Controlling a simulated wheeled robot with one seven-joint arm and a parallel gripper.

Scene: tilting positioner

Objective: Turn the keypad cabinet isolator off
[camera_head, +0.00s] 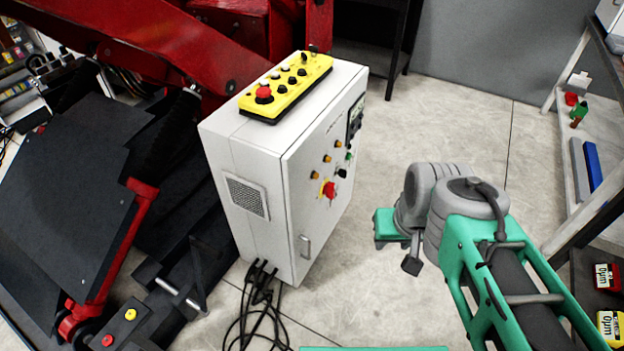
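The white cabinet (240,150) stands on the floor in the middle of the view, with its door face turned to the right. On that face is a red rotary handle on a yellow plate (329,189), which looks like the isolator; its exact position is too small to read. A dark keypad-like panel (356,116) sits high near the face's far edge. My gripper (411,265) seems to be the small dark end below my arm's grey joints, to the right of the cabinet and apart from it. Its fingers cannot be made out.
A yellow control box (286,86) with a red mushroom button lies on the cabinet top. Several orange lamps (315,175) and a door handle (305,246) are on the face. Black cables (262,310) lie at its foot.

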